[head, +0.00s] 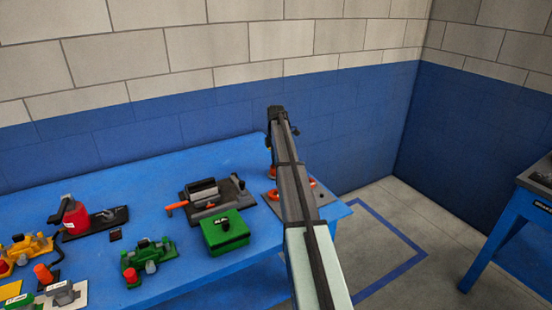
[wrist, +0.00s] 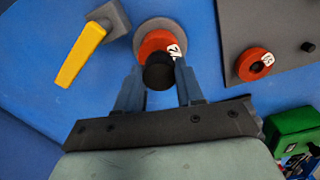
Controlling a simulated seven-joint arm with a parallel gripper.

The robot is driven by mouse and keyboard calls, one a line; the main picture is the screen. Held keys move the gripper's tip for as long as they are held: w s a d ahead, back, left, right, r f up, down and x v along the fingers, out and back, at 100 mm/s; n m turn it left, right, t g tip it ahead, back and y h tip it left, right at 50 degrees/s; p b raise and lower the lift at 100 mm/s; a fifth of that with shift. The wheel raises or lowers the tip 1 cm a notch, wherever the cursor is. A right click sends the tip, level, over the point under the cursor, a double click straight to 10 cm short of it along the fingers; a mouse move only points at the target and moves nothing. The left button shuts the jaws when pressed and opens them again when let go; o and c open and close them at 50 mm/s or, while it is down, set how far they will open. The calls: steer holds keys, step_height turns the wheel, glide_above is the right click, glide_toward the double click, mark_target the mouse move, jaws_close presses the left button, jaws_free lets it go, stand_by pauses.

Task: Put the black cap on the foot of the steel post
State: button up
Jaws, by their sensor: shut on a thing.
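My gripper (wrist: 159,68) is in the wrist view, its two fingers closed on the sides of a round black piece, which I take for the black cap (wrist: 158,74). The cap is in front of a red ring (wrist: 153,43) with a white label, on a round grey base (wrist: 166,22). Whether the cap touches the ring or is above it, I cannot tell. No steel post can be made out; my gripper and the cap hide what is under them. In the head view my arm covers the gripper and the cap.
A yellow lever (wrist: 80,55) on a grey block stands left of the ring. A grey plate (wrist: 283,88) with a second red ring (wrist: 254,65) lies right. A green box (head: 227,233) and a grey device (head: 205,192) are on the blue table (head: 150,170). Several other fixtures fill its left side.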

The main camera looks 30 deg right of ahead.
steer(key=o, duration=1.4)
steer(key=shift+o, duration=0.2)
steer(key=shift+r, duration=0.15)
steer(key=shift+r, duration=3.6)
